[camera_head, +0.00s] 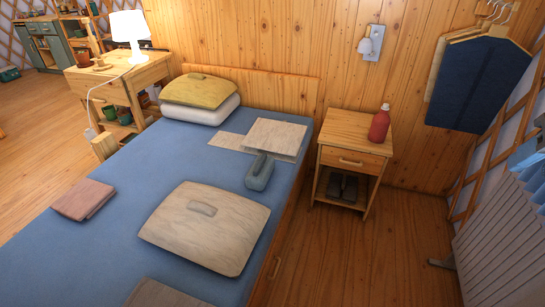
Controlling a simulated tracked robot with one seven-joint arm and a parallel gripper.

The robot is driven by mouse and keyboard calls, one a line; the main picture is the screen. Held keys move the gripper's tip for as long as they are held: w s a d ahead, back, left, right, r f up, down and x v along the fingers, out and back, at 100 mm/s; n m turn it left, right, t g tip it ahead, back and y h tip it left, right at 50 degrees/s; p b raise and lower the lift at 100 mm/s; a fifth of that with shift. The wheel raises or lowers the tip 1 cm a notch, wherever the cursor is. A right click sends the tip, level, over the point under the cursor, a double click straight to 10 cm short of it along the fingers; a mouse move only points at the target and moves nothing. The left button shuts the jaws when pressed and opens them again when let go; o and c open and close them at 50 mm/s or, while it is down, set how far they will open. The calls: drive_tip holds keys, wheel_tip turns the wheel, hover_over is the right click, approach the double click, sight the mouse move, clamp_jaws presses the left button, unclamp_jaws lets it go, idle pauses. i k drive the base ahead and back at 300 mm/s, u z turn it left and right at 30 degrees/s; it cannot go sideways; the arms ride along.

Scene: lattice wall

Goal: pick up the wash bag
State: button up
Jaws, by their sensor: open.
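A small grey-blue pouch, which looks like the wash bag (260,172), lies on the blue bed (150,170) near its right edge. A darker strip or strap runs along its top. It sits just in front of flat beige cloths (273,136) and behind a large beige cushion (205,227), apart from the cushion. My gripper is not in view.
A folded brown cloth (83,200) lies at the bed's left side. Yellow and white pillows (199,91) are at the head. A nightstand (349,153) with a red bottle (379,124) stands right of the bed. The floor (370,250) right of the bed is clear.

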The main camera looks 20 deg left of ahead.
sight(258, 176)
drive_tip(key=z, duration=0.1)
drive_tip(key=i, duration=1.35)
drive_tip(key=u, duration=2)
